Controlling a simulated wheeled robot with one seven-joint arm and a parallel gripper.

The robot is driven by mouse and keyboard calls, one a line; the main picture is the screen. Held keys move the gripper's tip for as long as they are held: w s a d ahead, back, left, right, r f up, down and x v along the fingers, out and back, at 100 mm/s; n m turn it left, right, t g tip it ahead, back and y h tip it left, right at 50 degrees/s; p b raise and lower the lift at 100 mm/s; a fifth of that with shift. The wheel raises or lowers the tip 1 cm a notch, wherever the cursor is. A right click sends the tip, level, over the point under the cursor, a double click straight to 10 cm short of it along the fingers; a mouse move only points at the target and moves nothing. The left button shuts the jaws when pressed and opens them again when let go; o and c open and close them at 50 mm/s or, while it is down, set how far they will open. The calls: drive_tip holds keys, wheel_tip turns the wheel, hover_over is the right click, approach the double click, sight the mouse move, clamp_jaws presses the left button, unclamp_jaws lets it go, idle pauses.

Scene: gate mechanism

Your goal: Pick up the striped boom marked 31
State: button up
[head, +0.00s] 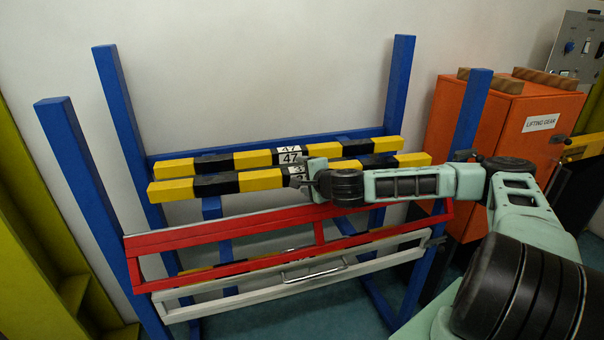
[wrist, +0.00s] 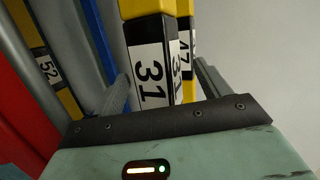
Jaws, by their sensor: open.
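The striped boom marked 31 (head: 258,180) is yellow and black and lies level across the blue rack, the front one of two upper booms in the head view. Its label is mostly hidden there by my gripper (head: 308,180). In the wrist view the boom's white 31 label (wrist: 150,76) shows clearly, on two faces. My gripper (wrist: 160,92) is open, with one finger on each side of the boom at its label. I cannot tell whether either finger touches it.
A boom marked 47 (head: 250,158) lies close behind, also visible in the wrist view (wrist: 188,45). A boom marked 52 (wrist: 48,70) lies lower. Red (head: 200,236) and white (head: 230,297) frames hang in front of the blue rack (head: 112,120). An orange cabinet (head: 500,130) stands right.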

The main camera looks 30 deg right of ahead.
clamp_jaws()
drive_tip(key=shift+f, duration=0.1)
idle(0.4)
